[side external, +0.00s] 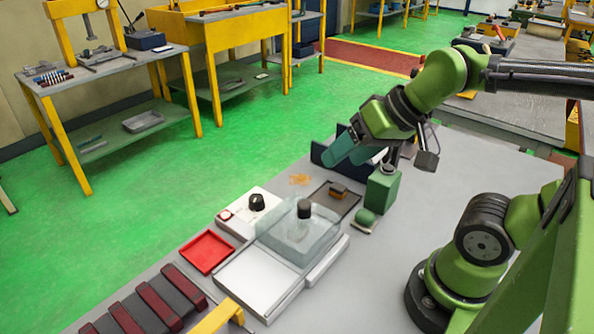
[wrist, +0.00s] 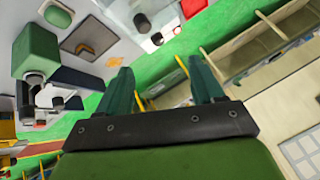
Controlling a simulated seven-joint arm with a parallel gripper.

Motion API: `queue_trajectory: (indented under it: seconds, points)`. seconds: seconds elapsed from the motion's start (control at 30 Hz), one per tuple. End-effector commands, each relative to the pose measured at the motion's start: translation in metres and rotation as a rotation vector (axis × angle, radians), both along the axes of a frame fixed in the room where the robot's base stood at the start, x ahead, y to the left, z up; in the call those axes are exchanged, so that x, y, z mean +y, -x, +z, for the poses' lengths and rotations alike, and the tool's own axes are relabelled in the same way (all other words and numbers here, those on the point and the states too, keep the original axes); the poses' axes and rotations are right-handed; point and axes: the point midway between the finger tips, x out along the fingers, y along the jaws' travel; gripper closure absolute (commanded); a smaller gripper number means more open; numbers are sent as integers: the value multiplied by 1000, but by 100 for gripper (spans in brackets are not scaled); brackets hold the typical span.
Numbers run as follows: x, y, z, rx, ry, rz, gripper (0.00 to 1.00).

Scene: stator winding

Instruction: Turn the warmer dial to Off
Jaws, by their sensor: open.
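The dial (side external: 257,202) is a black knob on a small white box (side external: 240,228) with a red button, left of the clear lidded unit in the side view. In the wrist view a small dark knob (wrist: 157,38), apparently the dial, shows near the top. Its pointer setting is too small to read. My gripper (side external: 358,155) is raised above the far end of the table, well apart from the dial, to its upper right in the side view. In the wrist view its two teal fingers (wrist: 162,85) are spread with nothing between them.
A clear lid (side external: 290,235) with a black handle stands right of the dial box. A red tray (side external: 206,252) lies in front. Dark red and black bars (side external: 150,302) lie at front left.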

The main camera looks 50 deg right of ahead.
Motion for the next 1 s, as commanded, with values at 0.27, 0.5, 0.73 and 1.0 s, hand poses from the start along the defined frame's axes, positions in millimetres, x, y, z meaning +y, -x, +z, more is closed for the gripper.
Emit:
queue_trajectory:
  seconds: [0.27,0.5,0.73,1.0]
  points:
    - [3,-31,-14,132,18,20,33]
    - [8,-107,-19,339,40,-20,33]
    - [12,-183,-43,535,54,-150,33]
    - [11,-235,-45,637,47,-373,33]
